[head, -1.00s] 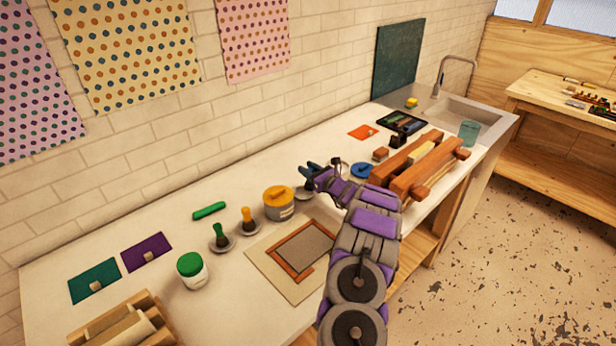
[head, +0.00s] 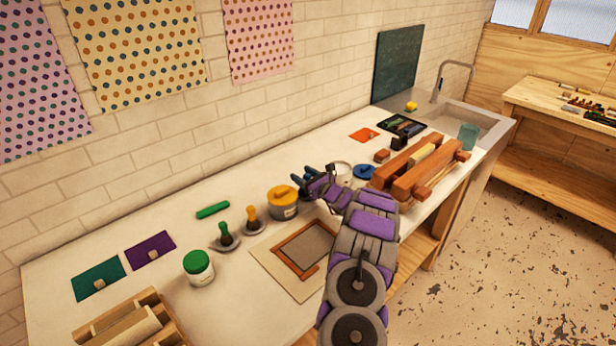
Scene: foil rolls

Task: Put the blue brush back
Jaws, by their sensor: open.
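My gripper (head: 306,174) is open above the counter, beside the yellow-lidded tin. A small dark blue shape, probably the blue brush (head: 308,178), shows at the fingers; it is mostly hidden, and I cannot tell whether the fingers touch it. A green brush (head: 224,232) and an orange brush (head: 251,215) stand upright on small grey dishes to the left. A whitish open tin (head: 343,170) stands just right of the gripper, and a round blue lid (head: 364,171) lies beyond it.
The yellow-lidded tin (head: 283,204) and a green-lidded jar (head: 198,267) stand on the counter. A framed board (head: 275,276) lies in front. A wooden roller press (head: 408,180) stands to the right. The back strip of the counter is mostly clear.

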